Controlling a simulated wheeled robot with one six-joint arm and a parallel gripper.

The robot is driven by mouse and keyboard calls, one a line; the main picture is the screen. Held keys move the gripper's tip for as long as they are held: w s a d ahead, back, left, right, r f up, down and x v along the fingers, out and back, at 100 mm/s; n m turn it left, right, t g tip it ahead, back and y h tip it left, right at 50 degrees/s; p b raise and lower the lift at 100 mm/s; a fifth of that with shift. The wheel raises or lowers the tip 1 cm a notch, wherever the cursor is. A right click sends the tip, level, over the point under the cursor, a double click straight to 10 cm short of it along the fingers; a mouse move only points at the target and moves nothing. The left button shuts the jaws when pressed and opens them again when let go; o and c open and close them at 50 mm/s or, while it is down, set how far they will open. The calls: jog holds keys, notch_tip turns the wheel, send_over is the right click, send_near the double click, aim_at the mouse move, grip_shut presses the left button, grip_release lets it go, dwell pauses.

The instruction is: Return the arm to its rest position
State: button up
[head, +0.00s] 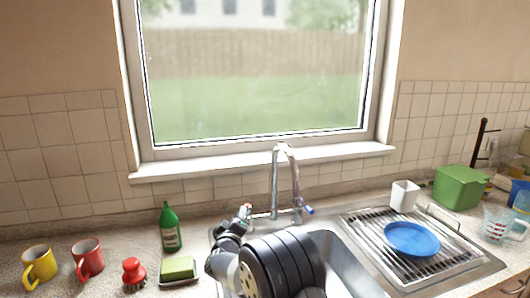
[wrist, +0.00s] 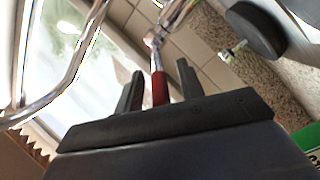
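My arm reaches up from the bottom middle of the head view, over the sink (head: 335,262). Its dark end is close to the left side of the chrome tap (head: 275,185). In the wrist view my gripper (wrist: 160,72) has its two black fingers apart. A red tap handle (wrist: 160,90) shows between them, with a gap on each side, and I see no object gripped. I cannot tell how near the handle is to the fingers. The chrome spout (wrist: 85,50) crosses the left of the wrist view.
Left counter: yellow mug (head: 40,264), red mug (head: 87,258), red-handled brush (head: 133,272), green bottle (head: 170,228), sponge (head: 178,268). Right: blue plate (head: 412,238) on the drainer (head: 455,262), white cup (head: 404,195), green box (head: 459,186), measuring jug (head: 496,224). A window rises behind the tap.

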jog(key=shift+s+d+f+n+y+b, duration=0.2)
jog(key=shift+s+d+n+y+b, duration=0.15)
jog(key=shift+b, duration=0.6)
jog(key=shift+d+r+n+g+y+b, duration=0.1)
jog(key=shift+d+n+y+b, duration=0.4)
jog(key=shift+y+b, duration=0.6)
jog(key=shift+d+r+n+g+y+b, duration=0.1)
jog(key=shift+d+n+y+b, duration=0.25)
jog(key=shift+n+y+b, duration=0.55)
jog(key=shift+d+n+g+y+b, duration=0.1)
jog(key=shift+d+n+y+b, duration=0.3)
jog(key=shift+y+b, duration=0.95)
jog(key=shift+d, duration=0.15)
jog(key=shift+d+r+n+y+p, duration=0.15)
jog(key=shift+n+y+p, duration=0.2)
jog(key=shift+p, duration=0.35)
jog(key=s+d+n+g+y+p, duration=0.1)
jog(key=s+d, duration=0.2)
jog(key=s, duration=0.3)
jog(key=shift+d+f, duration=0.2)
